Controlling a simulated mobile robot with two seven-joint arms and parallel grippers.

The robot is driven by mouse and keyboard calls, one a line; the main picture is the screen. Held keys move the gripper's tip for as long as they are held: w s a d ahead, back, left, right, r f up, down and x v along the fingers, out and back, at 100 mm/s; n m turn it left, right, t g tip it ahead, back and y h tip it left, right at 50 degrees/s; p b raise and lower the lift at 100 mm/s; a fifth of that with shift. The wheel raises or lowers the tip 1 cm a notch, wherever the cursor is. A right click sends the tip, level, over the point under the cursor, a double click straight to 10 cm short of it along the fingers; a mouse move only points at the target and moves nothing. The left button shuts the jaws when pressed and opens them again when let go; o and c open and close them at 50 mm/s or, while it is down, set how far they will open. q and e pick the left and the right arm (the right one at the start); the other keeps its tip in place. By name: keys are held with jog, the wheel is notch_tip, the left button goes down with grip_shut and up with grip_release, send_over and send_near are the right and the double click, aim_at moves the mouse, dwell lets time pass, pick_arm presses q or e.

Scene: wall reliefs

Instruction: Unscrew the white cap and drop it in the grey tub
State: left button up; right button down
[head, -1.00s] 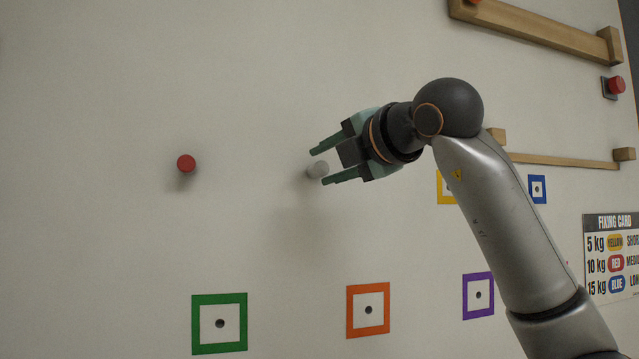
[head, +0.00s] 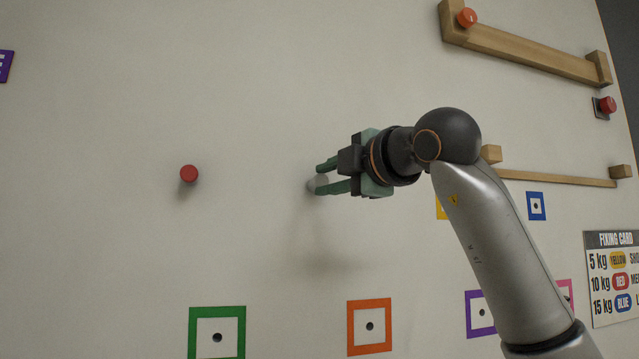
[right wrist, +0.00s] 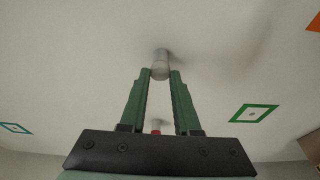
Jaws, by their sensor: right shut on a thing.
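The white cap (head: 318,182) sits on the pale wall in the head view, partly hidden by my fingers. It also shows in the right wrist view (right wrist: 160,68), at the tips of the green fingers. My right gripper (head: 324,177) is shut on the white cap, one finger on each side of it. In the right wrist view its fingertips (right wrist: 161,73) hold the cap's near end, and the far end meets the wall. My left gripper is not in view. The grey tub is not in view.
A red cap (head: 189,173) stands out from the wall to the left. Green (head: 217,309) and orange (head: 369,302) square frames with holes are below. Wooden rails (head: 530,58) and a red button (head: 607,105) are at the right, above a fixing card (head: 612,265).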

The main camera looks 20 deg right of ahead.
jog(key=n+p, duration=0.1)
jog(key=r+n+p, duration=0.1)
jog(key=n+p, duration=0.1)
jog(key=shift+s+d+g, duration=0.1)
jog(key=shift+g, duration=0.3)
jog(key=shift+f+n+h+p, duration=0.15)
jog(key=shift+n+h+p, duration=0.15)
jog(key=shift+n+p, duration=0.3)
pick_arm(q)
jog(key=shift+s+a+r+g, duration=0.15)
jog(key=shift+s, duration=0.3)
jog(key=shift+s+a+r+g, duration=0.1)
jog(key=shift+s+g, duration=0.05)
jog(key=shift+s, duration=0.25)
pick_arm(e)
jog(key=shift+f+n, duration=0.15)
jog(key=shift+n, duration=0.15)
jog(key=shift+r+n+p, duration=0.2)
jog(key=shift+n+p, duration=0.1)
jog(key=shift+r+n+g+h+p, duration=0.25)
jog(key=shift+n+g+h+p, duration=0.15)
jog(key=shift+n+p, duration=0.8)
jog(key=shift+f+n, duration=0.1)
jog(key=shift+n, duration=0.3)
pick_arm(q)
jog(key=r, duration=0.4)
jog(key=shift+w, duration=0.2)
pick_arm(e)
jog(key=shift+f+n+h, duration=0.2)
jog(key=shift+n+h, duration=0.1)
